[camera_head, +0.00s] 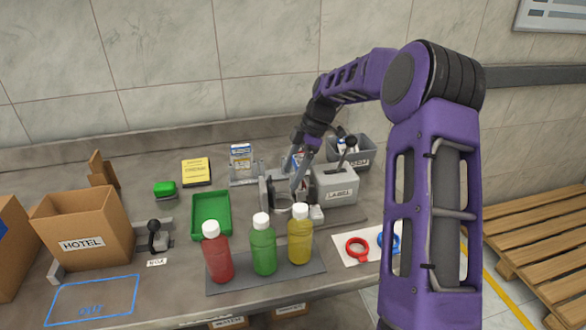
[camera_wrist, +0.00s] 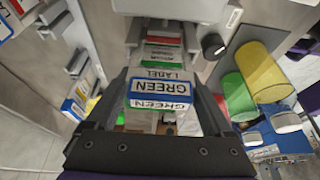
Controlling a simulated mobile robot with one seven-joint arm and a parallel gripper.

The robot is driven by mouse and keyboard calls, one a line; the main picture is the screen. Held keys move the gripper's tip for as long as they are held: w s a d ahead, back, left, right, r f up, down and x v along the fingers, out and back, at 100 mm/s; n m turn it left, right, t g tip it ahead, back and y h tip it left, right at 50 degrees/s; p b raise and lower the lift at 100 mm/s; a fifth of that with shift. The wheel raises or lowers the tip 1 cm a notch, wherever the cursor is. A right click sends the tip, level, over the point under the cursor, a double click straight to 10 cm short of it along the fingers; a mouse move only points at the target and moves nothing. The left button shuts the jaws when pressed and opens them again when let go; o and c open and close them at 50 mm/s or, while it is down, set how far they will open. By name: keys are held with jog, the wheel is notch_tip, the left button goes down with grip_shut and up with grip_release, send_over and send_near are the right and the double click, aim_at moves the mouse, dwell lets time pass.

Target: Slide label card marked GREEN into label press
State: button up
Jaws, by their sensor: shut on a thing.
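My gripper (camera_head: 297,190) is low over the table beside the grey label press (camera_head: 338,189), which bears the word LABEL and has a black-knobbed lever. In the wrist view my gripper (camera_wrist: 162,100) is shut on a blue-edged white card marked GREEN (camera_wrist: 160,90), between its two fingers. The word LABEL shows just beyond the card, with red and green strips further off. I cannot tell whether the card touches the press or is in its slot. The head view hides most of the card behind my gripper.
Red (camera_head: 217,257), green (camera_head: 263,248) and yellow (camera_head: 300,240) bottles stand on a dark mat close in front. A green tray (camera_head: 228,230) and a HOTEL box (camera_head: 85,235) are to the left. A grey bin (camera_head: 365,150) stands behind the press. Red and blue rings lie at right.

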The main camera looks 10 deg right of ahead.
jog(key=shift+f, duration=0.15)
jog(key=shift+f, duration=0.35)
jog(key=o, duration=1.1)
jog(key=shift+c, duration=0.3)
jog(key=shift+r, duration=0.1)
notch_tip(320, 180, up, 11)
jog(key=p, duration=0.5)
